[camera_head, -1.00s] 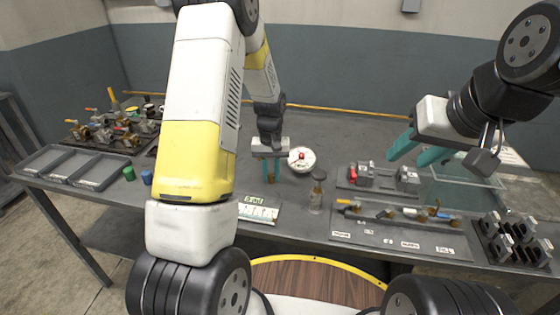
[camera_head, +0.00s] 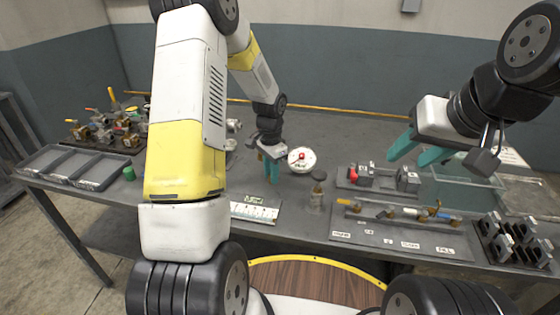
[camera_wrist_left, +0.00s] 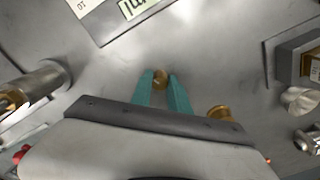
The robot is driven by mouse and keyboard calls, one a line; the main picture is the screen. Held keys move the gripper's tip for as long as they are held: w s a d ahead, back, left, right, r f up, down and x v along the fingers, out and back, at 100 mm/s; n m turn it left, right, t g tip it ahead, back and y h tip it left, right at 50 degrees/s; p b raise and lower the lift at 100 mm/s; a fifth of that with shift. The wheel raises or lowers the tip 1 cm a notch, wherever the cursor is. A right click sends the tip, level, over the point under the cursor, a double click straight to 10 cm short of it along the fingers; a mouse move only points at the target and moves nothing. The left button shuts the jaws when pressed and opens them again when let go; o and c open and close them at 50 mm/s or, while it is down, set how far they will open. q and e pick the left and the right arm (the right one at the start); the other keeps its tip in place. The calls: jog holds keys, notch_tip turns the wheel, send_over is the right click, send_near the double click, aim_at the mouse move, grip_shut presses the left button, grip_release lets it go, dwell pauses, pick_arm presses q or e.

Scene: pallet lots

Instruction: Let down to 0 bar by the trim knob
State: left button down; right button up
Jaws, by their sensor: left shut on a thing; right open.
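My left gripper (camera_head: 270,172) points down over the bench beside the white round gauge (camera_head: 302,160), which has a red centre. Its reading is too small to tell. In the left wrist view the teal fingers (camera_wrist_left: 161,92) are shut on a small brass knob (camera_wrist_left: 160,77). In the head view the fingers hide this knob. My right gripper (camera_head: 417,150) is open and empty, above the right side of the bench.
A labelled plate (camera_head: 252,209) lies in front of the left gripper. A small jar (camera_head: 317,195) stands near the gauge. A tray with labelled places (camera_head: 400,238), dark blocks (camera_head: 512,240) and a clear bin (camera_head: 460,188) are at right. Grey trays (camera_head: 75,166) and valves are at left.

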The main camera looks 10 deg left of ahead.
pick_arm(q)
jog(key=shift+w+m, duration=0.15)
jog(key=shift+m, duration=2.05)
jog(key=c, duration=1.3)
grip_release()
jog(key=shift+o, duration=0.2)
jog(key=shift+r, duration=3.95)
